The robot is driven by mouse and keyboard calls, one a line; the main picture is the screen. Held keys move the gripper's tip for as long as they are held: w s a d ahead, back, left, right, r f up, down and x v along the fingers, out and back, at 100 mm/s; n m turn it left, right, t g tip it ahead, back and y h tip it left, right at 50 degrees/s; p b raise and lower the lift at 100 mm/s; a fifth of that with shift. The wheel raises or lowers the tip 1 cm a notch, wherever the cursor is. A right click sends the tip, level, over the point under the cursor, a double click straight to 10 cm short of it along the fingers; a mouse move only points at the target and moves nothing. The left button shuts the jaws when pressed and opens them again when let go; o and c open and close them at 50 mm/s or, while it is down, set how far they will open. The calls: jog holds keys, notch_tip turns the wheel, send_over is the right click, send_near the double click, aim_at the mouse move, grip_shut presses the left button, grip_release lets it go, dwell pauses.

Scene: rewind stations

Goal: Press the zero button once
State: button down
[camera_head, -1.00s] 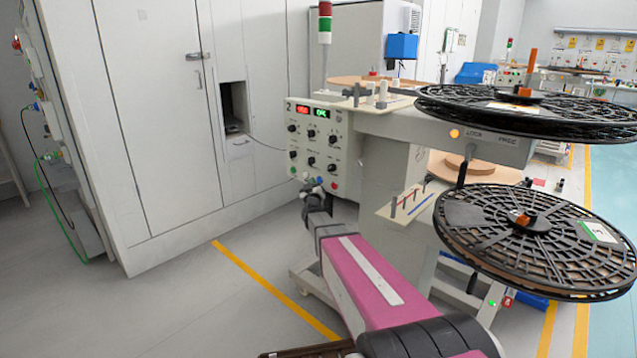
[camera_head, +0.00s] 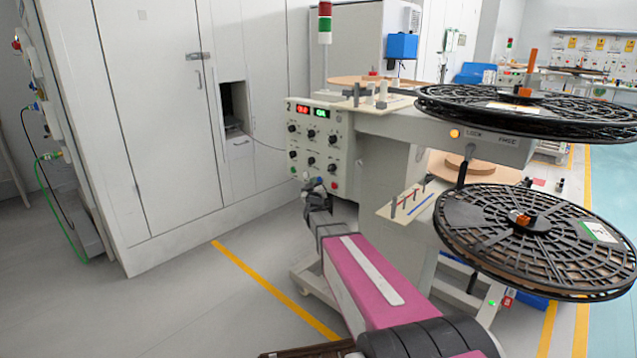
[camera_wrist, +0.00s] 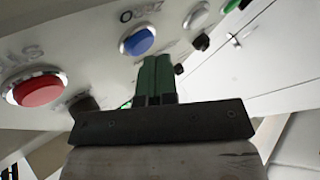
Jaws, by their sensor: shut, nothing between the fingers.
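The control panel (camera_head: 318,148) of the rewind station faces left in the head view, with dark knobs and lit red and green displays. In the wrist view the zero button (camera_wrist: 138,40) is a blue dome in a metal ring, with its lettering upside down beside it. My gripper (camera_wrist: 157,62) has green fingers shut together and empty. Their tips lie right by the lower right edge of the blue button; I cannot tell whether they touch it. In the head view my gripper (camera_head: 311,183) is small, at the panel's lower edge.
A large red button (camera_wrist: 38,89) lies left of the fingers in the wrist view. A white button (camera_wrist: 196,15) and a green button (camera_wrist: 231,4) lie to the right. Black reels (camera_head: 535,235) stand right of my arm; a grey cabinet (camera_head: 160,120) stands left.

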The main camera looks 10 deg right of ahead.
jog(key=shift+w+d, duration=0.25)
jog(key=shift+d, duration=0.1)
dwell(0.7)
jog(key=shift+a, duration=0.1)
jog(key=shift+s+a, duration=0.5)
jog(key=shift+a, duration=0.05)
jog(key=shift+s+a, duration=0.1)
jog(key=shift+a, duration=0.05)
dwell(0.3)
jog(key=shift+s+a, duration=0.7)
jog(key=shift+a, duration=0.25)
jog(key=shift+s+a, duration=0.7)
jog(key=shift+a, duration=0.25)
